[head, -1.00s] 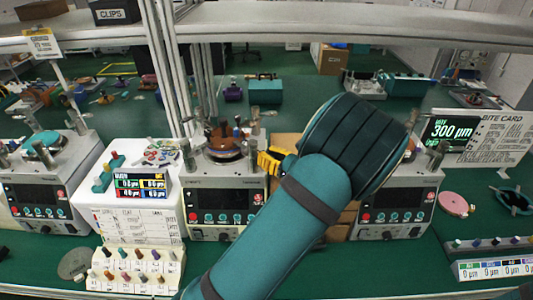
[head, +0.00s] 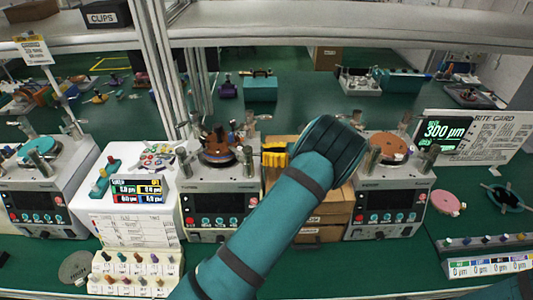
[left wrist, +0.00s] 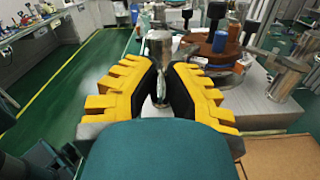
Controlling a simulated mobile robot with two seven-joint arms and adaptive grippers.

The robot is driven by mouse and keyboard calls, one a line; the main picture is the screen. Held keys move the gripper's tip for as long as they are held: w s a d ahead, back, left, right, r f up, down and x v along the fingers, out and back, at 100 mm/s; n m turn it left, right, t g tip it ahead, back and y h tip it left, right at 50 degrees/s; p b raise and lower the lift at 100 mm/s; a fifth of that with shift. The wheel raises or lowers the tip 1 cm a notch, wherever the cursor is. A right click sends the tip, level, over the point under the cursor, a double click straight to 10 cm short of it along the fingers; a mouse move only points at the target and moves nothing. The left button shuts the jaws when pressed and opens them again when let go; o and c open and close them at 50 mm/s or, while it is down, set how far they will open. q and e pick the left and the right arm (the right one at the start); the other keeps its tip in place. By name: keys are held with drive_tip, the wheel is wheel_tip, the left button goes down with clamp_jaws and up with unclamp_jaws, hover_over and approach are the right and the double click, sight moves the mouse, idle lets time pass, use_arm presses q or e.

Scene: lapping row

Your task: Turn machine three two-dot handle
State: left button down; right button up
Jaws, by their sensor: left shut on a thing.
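My left gripper (head: 268,153) is at the right side of the middle machine (head: 217,196), which has a dark screen and a brown round plate (head: 214,150). In the left wrist view its yellow fingers (left wrist: 160,78) are closed around a silver metal handle (left wrist: 159,45) with a thick cylindrical top. In the head view silver posts (head: 247,158) stand at that machine's right edge. No dot marks can be made out on the handle. My right gripper is not in view.
Similar machines stand left (head: 40,195) and right (head: 386,200). Cardboard boxes (head: 325,205) fill the gap beside the right one. A white display box (head: 135,180) and a peg rack (head: 128,274) stand left of the middle machine. A pink disc (head: 448,202) lies on the green bench.

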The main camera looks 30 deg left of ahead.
use_arm(q)
drive_tip(key=shift+a+r, duration=0.1)
drive_tip(key=shift+r, duration=0.15)
drive_tip(key=c, duration=0.9)
unclamp_jaws()
drive_tip(key=shift+f, duration=0.1)
wheel_tip(320, 180, up, 10)
